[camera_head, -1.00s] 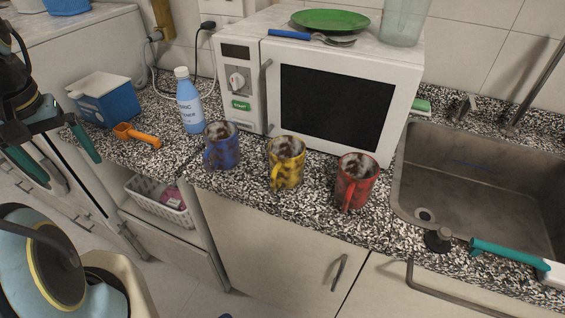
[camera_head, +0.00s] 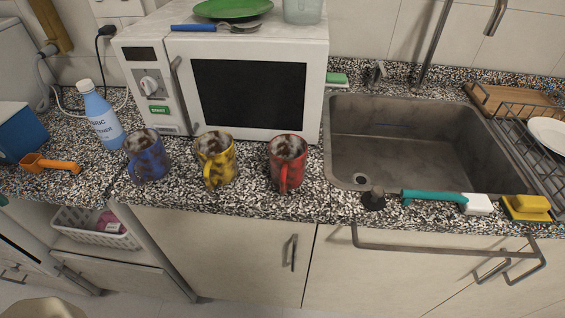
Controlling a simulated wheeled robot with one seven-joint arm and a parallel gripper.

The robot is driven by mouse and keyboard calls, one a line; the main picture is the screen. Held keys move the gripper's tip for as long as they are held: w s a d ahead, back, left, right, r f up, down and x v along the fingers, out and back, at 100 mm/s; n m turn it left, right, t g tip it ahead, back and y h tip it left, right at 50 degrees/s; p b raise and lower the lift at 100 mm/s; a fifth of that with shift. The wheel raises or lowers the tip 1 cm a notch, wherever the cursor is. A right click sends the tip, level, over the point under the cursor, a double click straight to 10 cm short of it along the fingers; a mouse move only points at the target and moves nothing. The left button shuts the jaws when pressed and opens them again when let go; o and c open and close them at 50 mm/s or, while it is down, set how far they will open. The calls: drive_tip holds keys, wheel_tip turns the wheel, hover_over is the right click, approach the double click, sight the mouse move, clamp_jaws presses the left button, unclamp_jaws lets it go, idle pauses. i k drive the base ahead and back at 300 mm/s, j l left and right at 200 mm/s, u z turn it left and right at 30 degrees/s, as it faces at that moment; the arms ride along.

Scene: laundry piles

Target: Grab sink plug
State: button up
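The sink plug (camera_head: 374,200) is a small dark stopper with a raised knob. It stands upright on the speckled counter just in front of the sink (camera_head: 345,170), near the sink's front left corner. The drain hole (camera_head: 361,179) shows in the basin close behind it. Nothing covers the plug. A teal-handled brush (camera_head: 434,196) lies just to its right. My gripper is not in view now, so its distance from the plug cannot be seen.
Red (camera_head: 287,163), yellow (camera_head: 215,160) and blue (camera_head: 147,156) mugs stand in front of the microwave (camera_head: 248,95). A yellow sponge (camera_head: 527,204) lies at the right. A rail (camera_head: 420,248) juts from the cabinet below the plug. The counter between red mug and plug is clear.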

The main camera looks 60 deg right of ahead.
sight(373, 200)
drive_tip(key=k+l+z, duration=0.6)
drive_tip(key=k+l, duration=0.3)
